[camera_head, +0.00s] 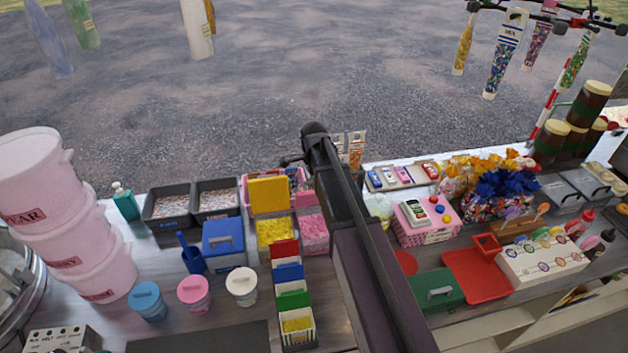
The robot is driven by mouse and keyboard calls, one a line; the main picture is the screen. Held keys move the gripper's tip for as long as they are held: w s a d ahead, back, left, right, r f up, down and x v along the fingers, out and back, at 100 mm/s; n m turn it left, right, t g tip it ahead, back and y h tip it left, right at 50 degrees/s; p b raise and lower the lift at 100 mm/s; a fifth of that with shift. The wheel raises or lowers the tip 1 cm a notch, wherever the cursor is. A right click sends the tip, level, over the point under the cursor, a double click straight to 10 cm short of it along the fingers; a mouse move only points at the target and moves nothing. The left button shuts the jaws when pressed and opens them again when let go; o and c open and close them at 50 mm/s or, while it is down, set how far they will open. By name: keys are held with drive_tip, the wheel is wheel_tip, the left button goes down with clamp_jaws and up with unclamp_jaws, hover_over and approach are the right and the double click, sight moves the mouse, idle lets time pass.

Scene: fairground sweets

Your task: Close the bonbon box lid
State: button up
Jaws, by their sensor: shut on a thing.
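A yellow lid or panel (268,194) stands upright behind a tub of yellow sweets (276,231). A tub of pink sweets (313,231) is open beside it on the right, with pink parts (297,183) behind. I cannot tell for sure which of these is the bonbon box. My dark arm reaches over the counter to the right of these tubs and hides part of that area. My gripper's fingers cannot be made out; they seem hidden behind the arm.
A blue-lidded box (223,241) stands left of the yellow tub, with several small lidded tubs (194,294) in front. A row of coloured packets (290,300) stands near the front edge. A pink spotted box (427,232) and a red tray (477,275) are right of my arm.

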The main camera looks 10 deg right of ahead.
drive_tip(key=shift+s, duration=0.1)
drive_tip(key=shift+s+f+b, duration=0.2)
drive_tip(key=shift+s+b, duration=0.05)
drive_tip(key=shift+s, duration=0.55)
drive_tip(key=shift+s+f+b, duration=0.2)
drive_tip(key=shift+s, duration=0.6)
drive_tip(key=shift+s+f+b, duration=0.45)
drive_tip(key=shift+s, duration=0.3)
drive_tip(key=shift+s+f+b, duration=0.4)
drive_tip(key=shift+s, duration=0.35)
drive_tip(key=shift+f, duration=0.1)
drive_tip(key=shift+s+f+b, duration=1.15)
drive_tip(key=shift+s+b, duration=0.05)
drive_tip(key=shift+b, duration=0.05)
drive_tip(key=shift+f, duration=0.1)
